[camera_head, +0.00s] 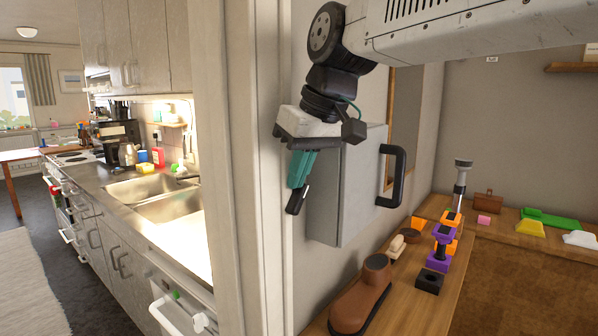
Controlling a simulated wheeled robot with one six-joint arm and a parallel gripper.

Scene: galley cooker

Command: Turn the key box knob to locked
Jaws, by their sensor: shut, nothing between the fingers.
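A grey box (352,200), which looks like the key box, is mounted on the wall right of the door frame. A black bar handle (397,178) is on its right face. I cannot make out the knob; the side of the box nearest my gripper is partly hidden behind it. My gripper (296,203), with teal and black fingers, points down just left of the box, and its fingers are shut with nothing between them. I cannot tell whether the fingers touch the box.
Below the box, a wooden bench holds a brown shoe-like object (361,297), a black block (430,281) and stacked purple and orange pieces (443,236). The white door frame (238,170) stands close on the left. Beyond it is a kitchen counter with a sink (170,205).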

